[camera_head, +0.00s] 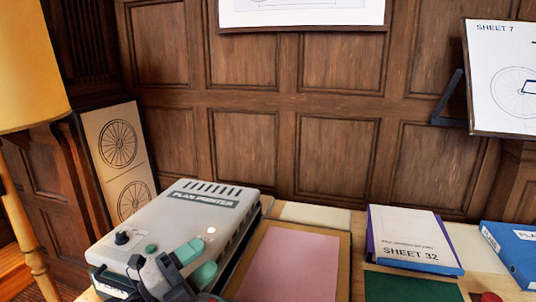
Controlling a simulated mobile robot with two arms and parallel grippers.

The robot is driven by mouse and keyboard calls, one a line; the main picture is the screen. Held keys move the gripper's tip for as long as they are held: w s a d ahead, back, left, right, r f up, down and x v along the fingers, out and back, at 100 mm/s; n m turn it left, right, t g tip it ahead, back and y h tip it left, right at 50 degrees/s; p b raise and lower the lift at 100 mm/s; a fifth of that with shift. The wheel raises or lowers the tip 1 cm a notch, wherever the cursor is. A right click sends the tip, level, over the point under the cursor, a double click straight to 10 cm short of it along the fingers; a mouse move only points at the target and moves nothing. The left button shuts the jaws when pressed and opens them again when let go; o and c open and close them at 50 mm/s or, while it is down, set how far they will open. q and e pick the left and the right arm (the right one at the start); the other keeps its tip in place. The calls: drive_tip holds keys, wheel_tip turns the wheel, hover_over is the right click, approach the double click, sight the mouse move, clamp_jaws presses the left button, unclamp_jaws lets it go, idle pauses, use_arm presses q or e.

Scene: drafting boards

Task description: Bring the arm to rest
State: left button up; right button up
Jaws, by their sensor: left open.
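My left gripper (196,263) is at the bottom of the head view, left of centre. Its two fingers with teal tips are apart, and nothing shows between them. It overlaps the front right part of the grey plan printer (165,218) in the picture. I cannot tell whether it touches the printer. The rest of my left arm is cut off by the bottom edge. My right gripper does not show.
A pink sheet on a tan board (340,262) lies right of the printer. Further right are a dark green mat (405,288), the SHEET 32 stack (412,235) and a blue binder (515,250). A yellow lamp (30,70) stands left. A panelled wall closes the back.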

use_arm(q)
drive_tip(key=s+a+f+n+t+y, duration=0.1)
drive_tip(key=s+a+f+n+y, duration=0.2)
drive_tip(key=a+f+n+y, duration=0.5)
drive_tip(key=s+a+f+n+t+y, duration=0.1)
drive_tip(key=s+f+n+y, duration=0.2)
drive_tip(key=f+n+y, duration=0.8)
drive_tip(key=s+f+n+g+h, duration=0.1)
drive_tip(key=s+f+n+g, duration=0.25)
drive_tip(key=s+g, duration=0.45)
drive_tip(key=s+f+n+g+h, duration=0.2)
drive_tip(key=s+f+n+g, duration=0.15)
drive_tip(key=s, duration=0.95)
wheel_tip(320, 180, down, 22)
drive_tip(key=g+p, duration=0.2)
drive_tip(key=p, duration=0.1)
drive_tip(key=s+a+f+m+g+p, duration=0.1)
drive_tip(key=s+a+f, duration=0.1)
drive_tip(key=s+f, duration=1.3)
drive_tip(key=shift+s+f+p, duration=0.4)
drive_tip(key=shift+s, duration=0.25)
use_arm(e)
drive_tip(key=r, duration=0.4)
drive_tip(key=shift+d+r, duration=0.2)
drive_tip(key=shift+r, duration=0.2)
